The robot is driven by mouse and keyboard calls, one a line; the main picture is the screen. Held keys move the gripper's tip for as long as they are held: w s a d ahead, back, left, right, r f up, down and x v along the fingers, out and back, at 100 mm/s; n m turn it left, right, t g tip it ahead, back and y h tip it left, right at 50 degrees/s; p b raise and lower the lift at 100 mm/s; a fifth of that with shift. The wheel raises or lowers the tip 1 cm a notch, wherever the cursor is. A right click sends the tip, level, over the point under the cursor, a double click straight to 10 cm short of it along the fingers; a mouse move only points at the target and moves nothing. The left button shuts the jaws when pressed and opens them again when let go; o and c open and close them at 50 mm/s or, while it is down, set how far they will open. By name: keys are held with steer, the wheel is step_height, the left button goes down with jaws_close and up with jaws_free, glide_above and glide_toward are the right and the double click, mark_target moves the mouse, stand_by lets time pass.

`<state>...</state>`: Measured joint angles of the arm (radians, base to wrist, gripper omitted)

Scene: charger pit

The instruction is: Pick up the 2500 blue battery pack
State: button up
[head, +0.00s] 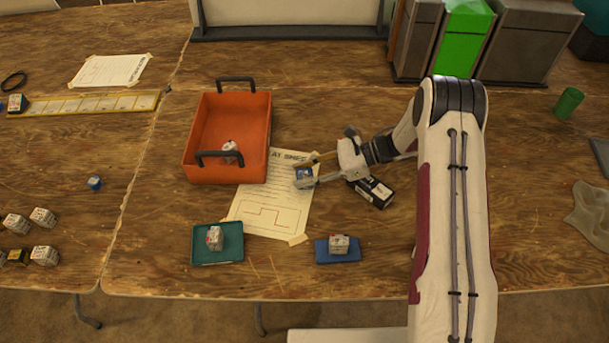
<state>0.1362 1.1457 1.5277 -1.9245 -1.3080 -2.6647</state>
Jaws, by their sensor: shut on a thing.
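My gripper (309,170) reaches in from the right over the upper right part of the paper sheet. It is shut on a small blue battery pack (304,173), which sits between its fingers. The print on the pack is too small to read. I cannot tell whether the pack touches the sheet or is held above it. Another small blue piece (95,183) lies on the table at the left, apart from my gripper.
An orange tray (199,128) with black handles holds one white pack (229,150). A teal tray (203,255) and a blue tray (325,256) each hold a white pack. Several packs stand at the lower left.

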mark_target(305, 173)
steer(key=shift+r, duration=4.45)
